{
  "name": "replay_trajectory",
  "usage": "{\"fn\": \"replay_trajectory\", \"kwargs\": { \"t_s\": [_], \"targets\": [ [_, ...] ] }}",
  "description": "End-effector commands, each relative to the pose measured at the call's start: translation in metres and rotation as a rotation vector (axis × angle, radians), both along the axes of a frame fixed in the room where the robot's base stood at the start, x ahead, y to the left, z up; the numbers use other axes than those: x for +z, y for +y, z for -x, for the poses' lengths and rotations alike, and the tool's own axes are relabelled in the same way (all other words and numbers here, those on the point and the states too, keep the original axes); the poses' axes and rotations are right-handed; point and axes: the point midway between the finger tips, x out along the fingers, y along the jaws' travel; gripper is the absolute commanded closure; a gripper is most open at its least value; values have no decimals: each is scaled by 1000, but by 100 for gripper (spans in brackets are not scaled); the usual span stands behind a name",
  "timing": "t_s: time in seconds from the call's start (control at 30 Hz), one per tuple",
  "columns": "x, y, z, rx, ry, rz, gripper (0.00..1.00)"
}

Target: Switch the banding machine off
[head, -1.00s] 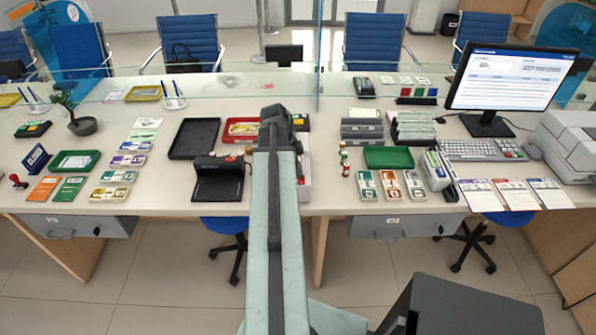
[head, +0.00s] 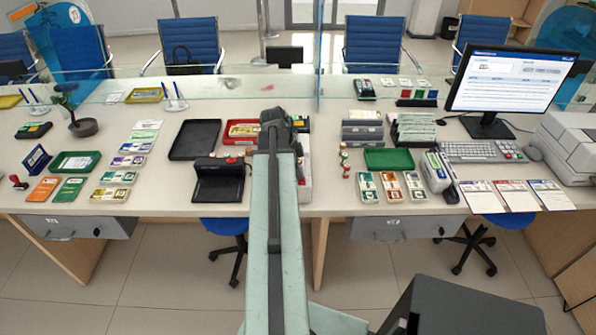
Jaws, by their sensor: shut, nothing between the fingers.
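A low black machine (head: 217,190) with a raised back part and a flat front plate stands at the counter's front edge, left of my arm. I take it for the banding machine, but cannot be sure. Its power switch is too small to make out. My gripper (head: 274,117) is at the far end of my raised arm, to the upper right of this machine and apart from it in the picture. The fingers are mostly hidden behind the wrist. A pale and red item (head: 305,180) behind my arm is largely hidden.
A black tray (head: 194,139) and a red tray (head: 240,131) lie behind the machine. Stamps (head: 345,163), a green tray (head: 389,158) and note bundles stand right of my arm. A glass screen (head: 215,95) runs along the counter's back.

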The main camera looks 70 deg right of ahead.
Motion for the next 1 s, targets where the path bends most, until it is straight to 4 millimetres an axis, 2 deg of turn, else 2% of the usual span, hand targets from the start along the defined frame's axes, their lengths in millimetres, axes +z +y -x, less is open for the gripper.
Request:
{"fn": "replay_trajectory", "kwargs": {
  "t_s": [0.03, 0.3, 0.47, 0.57, 0.7, 1.0],
  "targets": [
    [-7, 12, 4, -10, 1, -34, 100],
    [-7, 13, 5, -10, 1, -34, 100],
    [4, 13, 4, -7, 0, -29, 100],
    [20, 11, 3, -4, 1, -18, 100],
    [51, 7, 0, 4, -3, 3, 100],
    [120, 5, -20, 2, -1, 7, 100]
  ]
}}
